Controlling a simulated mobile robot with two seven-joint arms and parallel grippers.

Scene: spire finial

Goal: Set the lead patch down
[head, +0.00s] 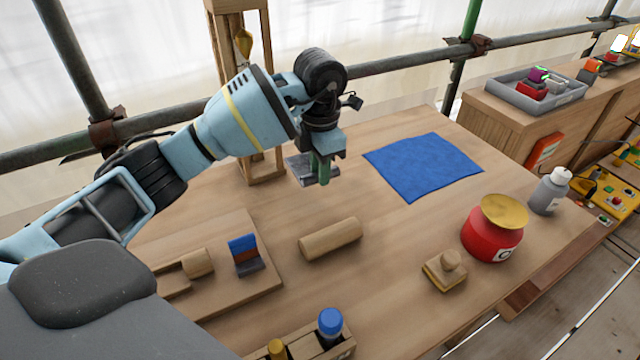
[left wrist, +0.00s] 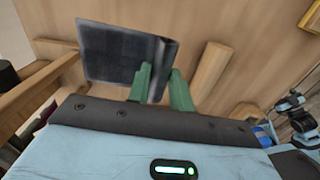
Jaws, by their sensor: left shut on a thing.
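The lead patch is a thin grey sheet (head: 300,169) with one bent edge. In the left wrist view the dark sheet (left wrist: 110,55) sits at the fingertips, its folded edge by the fingers. My left gripper (head: 321,170) has green fingers and points down, shut on the patch. It is over the back of the wooden table (head: 370,300), just right of the wooden frame. I cannot tell whether the patch touches the table. The left fingers also show in the left wrist view (left wrist: 161,85). My right gripper is not in view.
A blue cloth (head: 424,166) lies to the right of the gripper. The wooden frame (head: 262,165) with a brass plumb bob stands close on the left.

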